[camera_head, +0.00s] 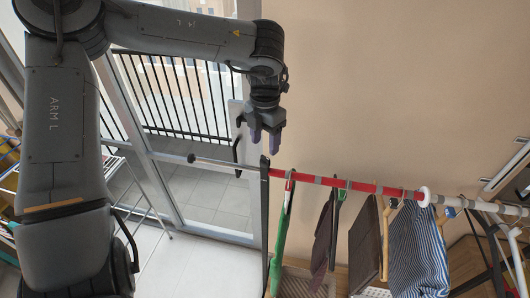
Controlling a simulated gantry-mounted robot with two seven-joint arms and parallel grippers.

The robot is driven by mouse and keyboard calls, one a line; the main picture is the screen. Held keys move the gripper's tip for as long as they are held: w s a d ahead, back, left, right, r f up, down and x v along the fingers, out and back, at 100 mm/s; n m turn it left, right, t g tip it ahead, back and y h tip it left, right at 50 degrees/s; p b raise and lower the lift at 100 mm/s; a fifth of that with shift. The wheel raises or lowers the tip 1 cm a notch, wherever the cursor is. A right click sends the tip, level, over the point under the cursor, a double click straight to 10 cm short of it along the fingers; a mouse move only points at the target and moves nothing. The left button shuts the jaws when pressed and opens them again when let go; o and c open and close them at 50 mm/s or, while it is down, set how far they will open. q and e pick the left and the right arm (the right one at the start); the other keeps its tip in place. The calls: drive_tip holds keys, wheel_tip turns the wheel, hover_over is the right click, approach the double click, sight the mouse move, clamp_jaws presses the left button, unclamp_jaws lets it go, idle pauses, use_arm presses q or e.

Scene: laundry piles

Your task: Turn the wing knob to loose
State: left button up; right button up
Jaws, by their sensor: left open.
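My left gripper (264,141) points down with its fingers apart and empty. In the picture it is just above the dark upright (265,195) that meets the clothes pole. The pole has a thin grey left part with a dark end, a red middle part (325,181) and a pale right part. A white round collar (424,196) sits on the pole at the right, well away from my gripper. I cannot make out a wing knob for certain. My right gripper is not in view.
Several garments hang from the pole, including a green one (281,243), a dark brown one (365,245) and a blue-and-white striped one (416,251). A glass door with a dark handle (237,149) stands behind my gripper. A plain beige wall is behind the pole.

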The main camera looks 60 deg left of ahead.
sight(265, 157)
use_arm(q)
drive_tip(key=shift+r, duration=2.4)
